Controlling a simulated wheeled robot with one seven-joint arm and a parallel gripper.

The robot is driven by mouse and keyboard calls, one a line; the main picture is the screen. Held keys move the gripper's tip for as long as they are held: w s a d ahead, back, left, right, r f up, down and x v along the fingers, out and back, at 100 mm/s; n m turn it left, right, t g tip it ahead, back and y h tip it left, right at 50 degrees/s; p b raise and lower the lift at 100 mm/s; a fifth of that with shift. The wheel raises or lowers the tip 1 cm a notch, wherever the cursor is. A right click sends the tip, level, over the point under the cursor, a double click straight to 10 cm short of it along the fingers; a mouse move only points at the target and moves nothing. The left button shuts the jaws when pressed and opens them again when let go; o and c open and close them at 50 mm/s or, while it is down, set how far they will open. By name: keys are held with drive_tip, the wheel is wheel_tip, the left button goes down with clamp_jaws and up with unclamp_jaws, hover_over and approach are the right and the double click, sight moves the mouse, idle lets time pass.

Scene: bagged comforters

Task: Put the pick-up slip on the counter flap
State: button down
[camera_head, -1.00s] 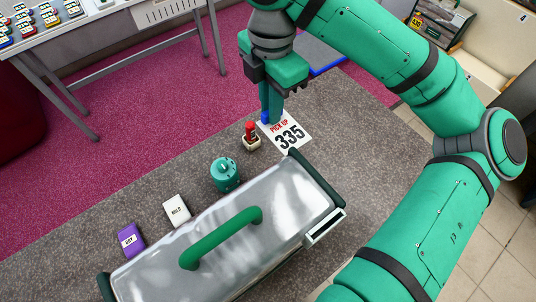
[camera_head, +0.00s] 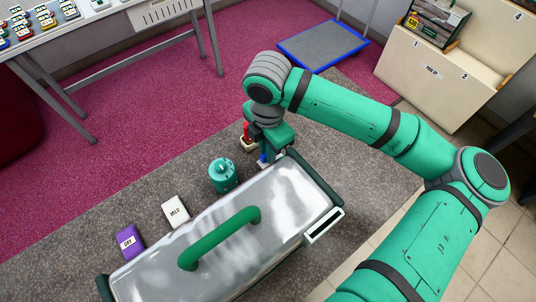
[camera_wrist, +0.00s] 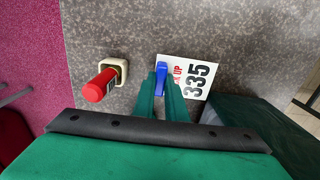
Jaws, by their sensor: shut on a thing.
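The pick-up slip (camera_wrist: 188,78) is a white card with "PICK UP" in red, a black 335 and a blue tab (camera_wrist: 161,78) at one end. My gripper (camera_wrist: 160,88) is shut on the tab, with the card reaching to the right in the wrist view. In the head view my gripper (camera_head: 264,158) is beside the red-handled stamp, near the clear case's far end; it hides most of the slip. I cannot tell whether the slip touches the counter.
The red-handled stamp (camera_wrist: 103,84) stands close left of my gripper. Cream bins (camera_head: 430,70) stand back right.

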drive_tip(key=shift+f, duration=1.4)
drive_tip(key=c, duration=1.8)
unclamp_jaws()
drive_tip(key=shift+f, duration=0.1)
